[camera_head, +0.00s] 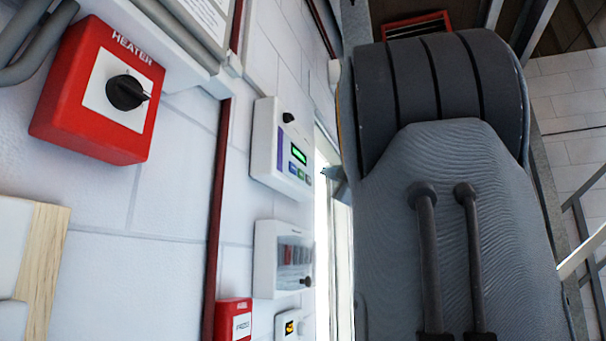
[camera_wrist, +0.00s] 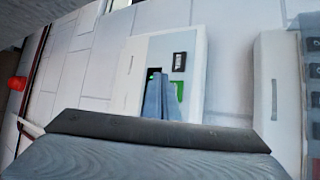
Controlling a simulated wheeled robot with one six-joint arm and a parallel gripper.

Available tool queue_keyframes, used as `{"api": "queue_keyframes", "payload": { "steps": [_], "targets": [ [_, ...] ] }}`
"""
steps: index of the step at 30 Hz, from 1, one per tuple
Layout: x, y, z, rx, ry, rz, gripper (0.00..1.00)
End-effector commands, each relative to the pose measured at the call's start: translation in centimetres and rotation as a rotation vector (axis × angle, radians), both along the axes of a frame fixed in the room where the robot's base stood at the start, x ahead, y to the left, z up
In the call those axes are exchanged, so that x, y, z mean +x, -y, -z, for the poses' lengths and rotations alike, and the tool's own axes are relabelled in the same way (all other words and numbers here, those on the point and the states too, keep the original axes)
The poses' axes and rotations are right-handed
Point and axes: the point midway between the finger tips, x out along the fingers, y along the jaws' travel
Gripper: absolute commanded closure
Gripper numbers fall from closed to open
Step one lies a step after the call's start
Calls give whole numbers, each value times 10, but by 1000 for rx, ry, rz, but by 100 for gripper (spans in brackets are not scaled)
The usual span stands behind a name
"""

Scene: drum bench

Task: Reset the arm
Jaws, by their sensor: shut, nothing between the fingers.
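My gripper (camera_wrist: 161,82) shows in the wrist view as two blue-grey fingers closed together, with nothing between them. They stand in front of a white wall box (camera_wrist: 133,80) with a grey face, a small dark display, a green light and a green patch. The fingers cover part of that face, and I cannot tell whether they touch it. In the head view my large grey arm fills the right half and hides most of the gripper. Only a small tip shows at the arm's left edge, near a white control box (camera_head: 264,150) with a green screen.
A red heater switch box (camera_head: 75,95) with a black knob is on the white brick wall at upper left. Below the control box are a clear-fronted box (camera_head: 265,262) and a small red box (camera_head: 233,318). Another white box (camera_wrist: 270,85) stands at right in the wrist view.

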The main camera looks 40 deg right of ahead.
Motion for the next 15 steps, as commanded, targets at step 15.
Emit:
{"api": "queue_keyframes", "payload": {
  "steps": [15],
  "targets": [
    [-16, 8, 0, 0, 0, -1, 100]
  ]
}}
